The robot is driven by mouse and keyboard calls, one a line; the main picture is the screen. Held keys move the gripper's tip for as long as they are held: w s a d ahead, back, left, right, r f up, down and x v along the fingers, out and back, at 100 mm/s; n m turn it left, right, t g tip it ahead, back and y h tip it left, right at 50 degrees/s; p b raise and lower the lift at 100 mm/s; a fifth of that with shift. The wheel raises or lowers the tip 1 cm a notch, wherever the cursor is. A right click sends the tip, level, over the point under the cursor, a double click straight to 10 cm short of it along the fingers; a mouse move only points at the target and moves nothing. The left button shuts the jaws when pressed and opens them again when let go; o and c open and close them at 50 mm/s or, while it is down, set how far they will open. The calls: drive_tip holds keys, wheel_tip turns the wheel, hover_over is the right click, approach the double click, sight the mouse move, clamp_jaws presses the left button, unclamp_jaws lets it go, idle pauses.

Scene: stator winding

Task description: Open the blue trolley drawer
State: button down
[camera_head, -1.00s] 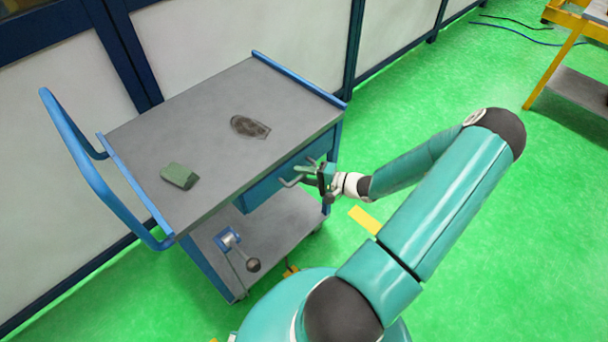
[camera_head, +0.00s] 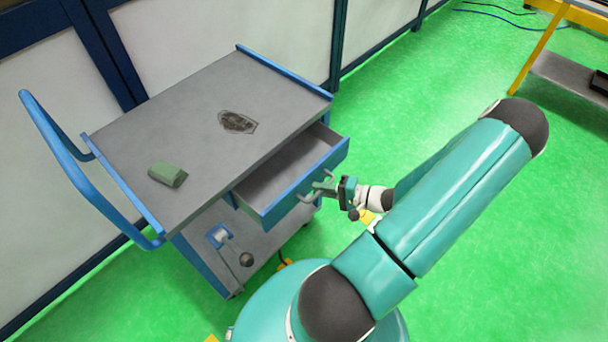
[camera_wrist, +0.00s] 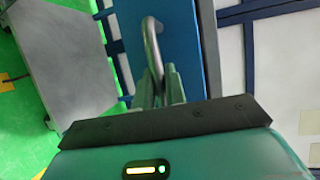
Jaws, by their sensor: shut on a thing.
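The blue trolley (camera_head: 170,110) with a grey top stands left of centre in the head view. Its blue drawer (camera_head: 300,196) is pulled part way out, and the grey inside of the drawer shows and looks empty. A curved metal handle (camera_head: 326,178) is on the drawer front. My gripper (camera_head: 322,188) is shut on the handle. In the wrist view the handle (camera_wrist: 150,45) runs down between the fingers of my gripper (camera_wrist: 160,88), against the blue drawer front (camera_wrist: 183,45).
A green block (camera_head: 167,174) and a dark flat piece (camera_head: 237,122) lie on the trolley top. A yellow-framed stand (camera_head: 535,50) is at far right.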

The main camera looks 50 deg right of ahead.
drive_tip(key=s, duration=1.3)
drive_tip(key=shift+d, duration=0.2)
drive_tip(key=c, duration=1.5)
unclamp_jaws()
drive_tip(key=shift+o, duration=0.2)
drive_tip(key=v, duration=1.3)
drive_tip(key=shift+s+r, duration=0.2)
drive_tip(key=shift+s, duration=0.15)
drive_tip(key=shift+d, duration=0.1)
